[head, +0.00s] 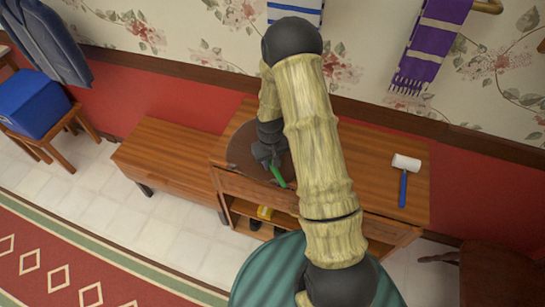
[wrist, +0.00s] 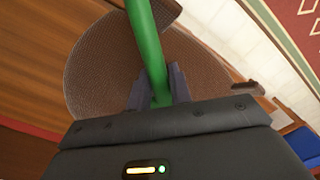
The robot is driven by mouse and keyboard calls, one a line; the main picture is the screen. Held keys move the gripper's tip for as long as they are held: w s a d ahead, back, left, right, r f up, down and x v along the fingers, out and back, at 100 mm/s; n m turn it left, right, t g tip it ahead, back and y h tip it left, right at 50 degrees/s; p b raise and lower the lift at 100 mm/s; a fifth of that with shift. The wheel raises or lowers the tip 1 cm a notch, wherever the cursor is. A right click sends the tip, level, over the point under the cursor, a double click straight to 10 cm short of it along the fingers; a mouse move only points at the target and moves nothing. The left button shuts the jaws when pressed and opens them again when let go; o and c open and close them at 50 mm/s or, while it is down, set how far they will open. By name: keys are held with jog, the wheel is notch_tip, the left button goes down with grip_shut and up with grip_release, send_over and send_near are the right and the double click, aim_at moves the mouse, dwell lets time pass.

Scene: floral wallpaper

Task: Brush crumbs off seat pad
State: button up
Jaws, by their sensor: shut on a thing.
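A round brown woven seat pad (head: 238,150) lies on the wooden bench; it fills much of the wrist view (wrist: 95,75). My gripper (head: 268,160) is over the pad, its fingers (wrist: 157,88) shut on a green handle (wrist: 148,45), which also shows in the head view (head: 278,177). The handle extends across the pad towards the top of the wrist view. A brown piece near its far end may be the brush head; I cannot tell whether it touches the pad. No crumbs can be made out. My arm hides part of the pad in the head view.
A lint roller (head: 404,180) with a blue handle lies at the bench's right. A purple scarf (head: 432,45) hangs above. Yellow and dark items sit on the shelf below.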

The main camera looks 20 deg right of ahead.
jog(key=shift+s+a, duration=0.2)
jog(key=shift+s, duration=0.05)
jog(key=shift+r, duration=0.1)
jog(key=shift+r+p, duration=2.2)
jog(key=shift+r, duration=0.75)
jog(key=shift+r+p, duration=1.1)
jog(key=shift+r, duration=0.45)
jog(key=shift+f, duration=0.1)
